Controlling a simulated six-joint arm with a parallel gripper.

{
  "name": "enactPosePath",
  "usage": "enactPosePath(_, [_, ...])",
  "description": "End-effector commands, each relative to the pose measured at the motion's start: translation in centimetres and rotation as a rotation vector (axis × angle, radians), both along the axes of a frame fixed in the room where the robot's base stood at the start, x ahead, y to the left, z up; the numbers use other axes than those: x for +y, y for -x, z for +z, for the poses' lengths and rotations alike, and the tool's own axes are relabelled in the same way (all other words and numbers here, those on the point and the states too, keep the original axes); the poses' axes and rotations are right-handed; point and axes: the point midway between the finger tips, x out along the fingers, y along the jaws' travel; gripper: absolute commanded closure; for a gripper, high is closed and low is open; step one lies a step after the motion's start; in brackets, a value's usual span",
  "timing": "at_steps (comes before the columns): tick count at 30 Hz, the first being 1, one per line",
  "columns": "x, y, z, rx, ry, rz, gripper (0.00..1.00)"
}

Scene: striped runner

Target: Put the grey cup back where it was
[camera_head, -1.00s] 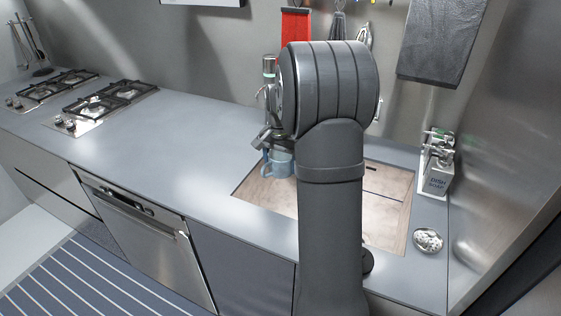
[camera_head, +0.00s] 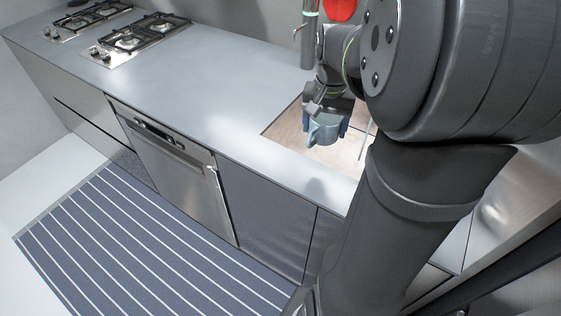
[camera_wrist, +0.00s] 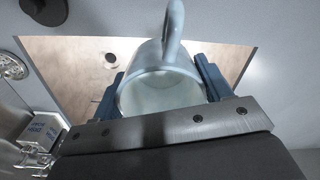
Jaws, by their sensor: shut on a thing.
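The grey cup (camera_head: 322,131) is held in my gripper (camera_head: 326,122) above the wooden-looking inset in the counter. It is pale blue-grey with a handle on its near left side in the head view. In the wrist view the cup (camera_wrist: 165,88) sits between the two blue fingers of my gripper (camera_wrist: 162,90), its open rim toward the camera and its handle at the top of the picture. The cup looks clear of the surface below. Part of the cup is hidden by the fingers.
The grey counter (camera_head: 200,85) is bare left of the inset (camera_head: 290,130). Two gas hobs (camera_head: 130,40) stand at its far left. A dishwasher (camera_head: 175,170) is below, with a striped runner (camera_head: 140,240) on the floor. The wrist view shows a soap box (camera_wrist: 42,130) and a metal dish (camera_wrist: 10,66).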

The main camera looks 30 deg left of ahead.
Motion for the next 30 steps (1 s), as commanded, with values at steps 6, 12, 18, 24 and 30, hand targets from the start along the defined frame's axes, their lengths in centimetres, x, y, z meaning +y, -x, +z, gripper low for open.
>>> enactPosePath(6, [-1.8, 2.6, 0.4, -0.003, -0.001, 0.063, 0.59])
enactPosePath(12, [-0.3, 3.6, -0.7, 0.001, 0.001, 0.083, 0.59])
enactPosePath(18, [4.2, 4.6, -3.5, 0.003, 0.002, 0.083, 0.59])
enactPosePath(24, [7.9, 5.4, -5.8, 0.001, 0.001, 0.080, 0.59])
enactPosePath(30, [9.3, 5.7, -6.7, -0.002, -0.001, 0.076, 0.59])
